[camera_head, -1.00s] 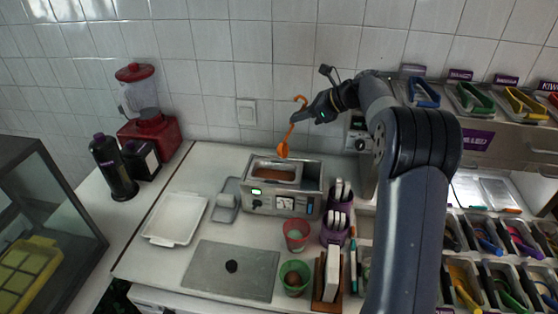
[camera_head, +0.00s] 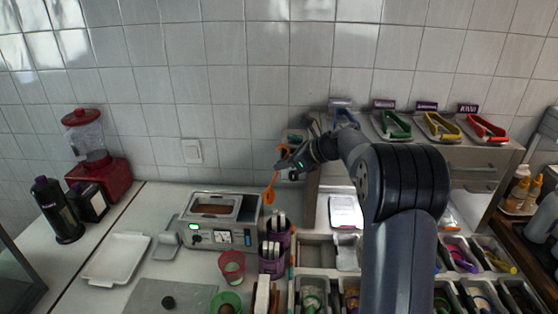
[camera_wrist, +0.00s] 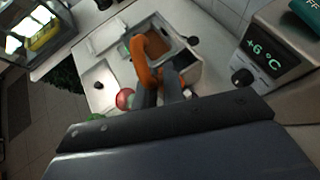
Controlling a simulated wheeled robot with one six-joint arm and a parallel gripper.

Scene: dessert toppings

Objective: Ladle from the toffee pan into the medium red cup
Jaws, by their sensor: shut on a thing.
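My gripper (camera_head: 284,166) is shut on the orange ladle (camera_head: 270,194), which hangs with its bowl low and its hooked end up. In the head view the ladle's bowl appears just right of the warmer, above the counter. The toffee pan (camera_head: 213,210), with brown contents, sits in the steel warmer (camera_head: 199,238). The red cup (camera_head: 232,268) stands in front of the warmer, upright. The ladle's contents cannot be made out.
A green cup (camera_head: 227,302) stands in front of the red cup. A purple holder (camera_head: 273,256) is right of the warmer. A white tray (camera_head: 117,259) lies to the left. A steel topping unit (camera_head: 470,150) with colored tongs stands at the right.

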